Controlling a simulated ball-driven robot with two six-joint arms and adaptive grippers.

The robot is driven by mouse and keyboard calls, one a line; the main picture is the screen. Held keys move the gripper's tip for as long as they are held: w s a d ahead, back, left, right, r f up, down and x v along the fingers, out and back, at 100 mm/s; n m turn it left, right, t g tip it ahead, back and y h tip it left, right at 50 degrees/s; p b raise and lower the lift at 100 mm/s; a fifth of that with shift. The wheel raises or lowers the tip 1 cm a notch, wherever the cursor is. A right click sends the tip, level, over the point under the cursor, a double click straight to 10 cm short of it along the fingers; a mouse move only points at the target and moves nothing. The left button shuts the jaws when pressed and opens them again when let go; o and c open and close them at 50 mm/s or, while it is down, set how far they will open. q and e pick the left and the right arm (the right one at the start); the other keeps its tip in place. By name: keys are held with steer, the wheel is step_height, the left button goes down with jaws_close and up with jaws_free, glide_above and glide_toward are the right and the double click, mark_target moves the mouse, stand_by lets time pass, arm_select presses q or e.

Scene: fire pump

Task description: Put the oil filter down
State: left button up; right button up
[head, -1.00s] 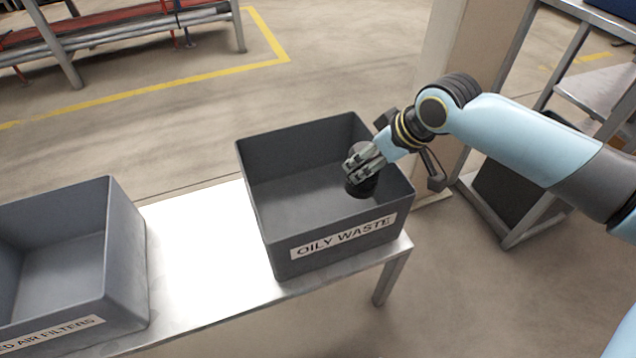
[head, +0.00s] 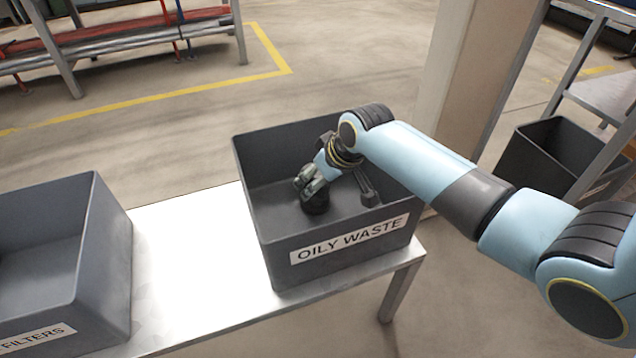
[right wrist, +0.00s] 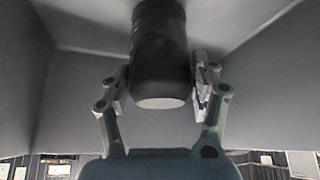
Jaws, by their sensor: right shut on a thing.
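The oil filter (head: 316,202) is a short black cylinder inside the grey bin marked OILY WASTE (head: 337,252). My right gripper (head: 310,186) is shut on it, low in the bin. In the right wrist view the filter (right wrist: 160,50) is dark with a pale end, and the two fingers of the gripper (right wrist: 163,88) press on its sides. The filter looks close to the bin floor; I cannot tell whether it touches. My left gripper is not in view.
The bin stands on a metal table (head: 195,255). A second grey bin (head: 105,270), its label partly cut off, stands at the left with bare table between them. A dark bin (head: 520,165) sits by a rack at the right. A pillar (head: 445,80) rises behind.

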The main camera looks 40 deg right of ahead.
steer(key=shift+r, duration=0.1)
steer(key=o, duration=1.6)
steer(key=shift+o, duration=0.2)
